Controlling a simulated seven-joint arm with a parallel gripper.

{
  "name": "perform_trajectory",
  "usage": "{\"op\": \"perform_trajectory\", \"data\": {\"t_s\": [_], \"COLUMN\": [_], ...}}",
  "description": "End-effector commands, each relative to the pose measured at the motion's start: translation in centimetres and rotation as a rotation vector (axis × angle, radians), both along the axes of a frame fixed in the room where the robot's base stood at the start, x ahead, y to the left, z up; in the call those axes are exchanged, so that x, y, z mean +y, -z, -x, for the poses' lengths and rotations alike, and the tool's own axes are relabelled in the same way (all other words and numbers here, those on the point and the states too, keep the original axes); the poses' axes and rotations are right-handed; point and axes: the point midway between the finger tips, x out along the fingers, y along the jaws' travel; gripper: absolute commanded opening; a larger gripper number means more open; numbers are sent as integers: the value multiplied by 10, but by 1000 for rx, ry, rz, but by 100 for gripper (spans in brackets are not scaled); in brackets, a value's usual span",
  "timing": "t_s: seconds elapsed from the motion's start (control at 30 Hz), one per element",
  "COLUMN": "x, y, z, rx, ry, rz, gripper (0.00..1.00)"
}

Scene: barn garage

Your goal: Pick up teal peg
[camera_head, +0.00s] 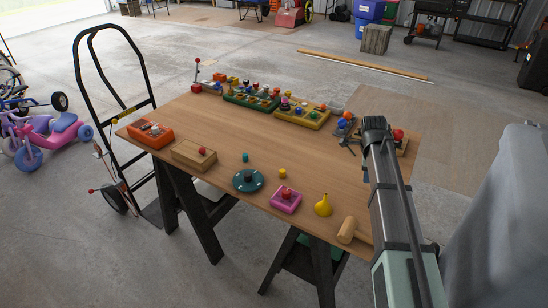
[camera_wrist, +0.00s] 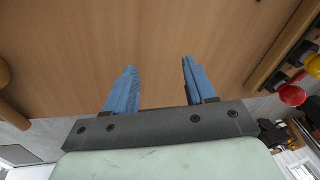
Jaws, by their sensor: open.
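A small teal peg (camera_head: 245,157) stands on the wooden table, just behind a round teal base (camera_head: 248,180) in the head view. The peg does not show in the wrist view. My gripper (camera_wrist: 158,64) is open and empty, its two blue fingers spread above bare wood. In the head view my arm reaches in over the right end of the table, well to the right of the peg.
On the table (camera_head: 218,135) a yellow peg (camera_head: 282,173), a pink block (camera_head: 286,201), a yellow funnel (camera_head: 323,205) and a wooden mallet (camera_head: 347,230) lie near the front. A wooden box (camera_head: 193,155) is left of the peg. Coloured boards line the back. The table's middle is clear.

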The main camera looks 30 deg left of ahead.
Motion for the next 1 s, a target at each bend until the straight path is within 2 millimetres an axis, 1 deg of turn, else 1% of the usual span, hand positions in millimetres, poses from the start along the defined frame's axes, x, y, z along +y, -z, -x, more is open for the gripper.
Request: {"op": "perform_trajectory", "data": {"t_s": [0.03,0.07,0.1,0.17,0.2,0.27,0.3,0.37,0.4,0.5,0.6,0.7,0.87,1.0], "x": [43,65,94,137,167,209,236,273,295,339,367,381,388,394], "y": [-7,-10,-14,-23,-28,-37,-43,-52,-57,-70,-78,-82,-76,-61], "z": [-5,-4,-1,4,9,19,27,38,46,65,79,87,91,92], "rx": [12,22,36,63,82,116,139,175,199,251,288,309,318,317], "ry": [6,15,27,45,57,75,87,104,113,135,151,160,164,163], "rz": [-50,-81,-121,-180,-217,-269,-301,-344,-368,-416,-445,-459,-463,-462], "gripper": [55,55,55,55,55,55,55,55,55,55,55,55,55,55]}}
